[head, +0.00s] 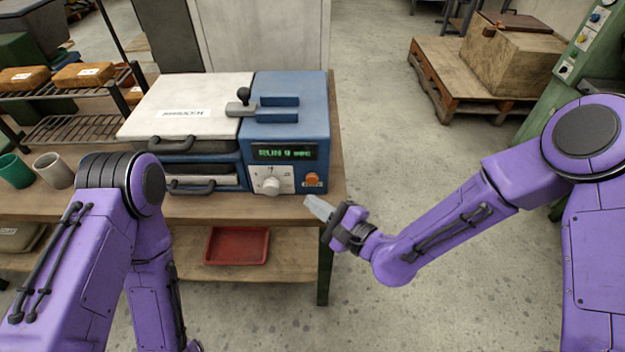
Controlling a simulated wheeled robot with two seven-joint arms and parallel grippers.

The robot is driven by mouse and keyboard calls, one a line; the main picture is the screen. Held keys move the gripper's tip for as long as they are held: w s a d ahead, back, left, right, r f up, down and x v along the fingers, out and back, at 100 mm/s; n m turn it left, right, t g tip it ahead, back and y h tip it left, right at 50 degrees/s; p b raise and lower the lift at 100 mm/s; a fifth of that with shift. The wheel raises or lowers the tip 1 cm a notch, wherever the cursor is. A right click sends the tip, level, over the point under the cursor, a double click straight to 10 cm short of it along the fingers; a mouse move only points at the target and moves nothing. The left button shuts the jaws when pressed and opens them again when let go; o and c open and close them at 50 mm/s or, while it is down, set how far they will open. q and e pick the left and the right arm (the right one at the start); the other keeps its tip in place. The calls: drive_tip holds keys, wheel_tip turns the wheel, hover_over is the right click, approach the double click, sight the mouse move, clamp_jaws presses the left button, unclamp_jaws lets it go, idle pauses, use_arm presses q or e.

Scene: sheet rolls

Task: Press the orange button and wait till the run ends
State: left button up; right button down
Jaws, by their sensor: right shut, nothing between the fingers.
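The orange button (312,180) sits on the lower right of the front panel of a blue machine (290,136) on the workbench. The machine's display (284,152) is lit green and seems to read "RUN 9" with a small blurred unit after it. A white knob (270,182) is left of the button. My right gripper (316,207) is shut and empty, just below and in front of the button, apart from it. My left arm comes in at the lower left; its gripper is out of view.
The machine's white lid (190,106) is down, with a dark-handled drawer below. A rack with orange-brown blocks (82,75), a green cup (14,171) and a grey cup (53,170) stand left. A red tray (237,246) lies on the lower shelf.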

drive_tip(key=shift+s, duration=1.15)
drive_tip(key=s+d+f+n+g+h, duration=0.25)
drive_tip(key=d+f+n+h, duration=0.2)
drive_tip(key=d+f, duration=0.35)
drive_tip(key=s+d+f+n+g+h, duration=0.1)
drive_tip(key=s+d+f+n+h, duration=0.35)
drive_tip(key=d+f, duration=0.35)
drive_tip(key=s+d+f+g+h, duration=0.2)
drive_tip(key=s+d+f+h, duration=0.1)
drive_tip(key=s+d, duration=0.3)
drive_tip(key=s+d+f+n+g+h, duration=0.1)
drive_tip(key=s+d+f+g+h, duration=0.2)
drive_tip(key=s, duration=0.7)
drive_tip(key=d+f, duration=0.2)
drive_tip(key=d, duration=0.2)
drive_tip(key=shift+s+d+f+h, duration=0.15)
drive_tip(key=shift+s+f+h, duration=0.1)
drive_tip(key=shift+f+h, duration=0.15)
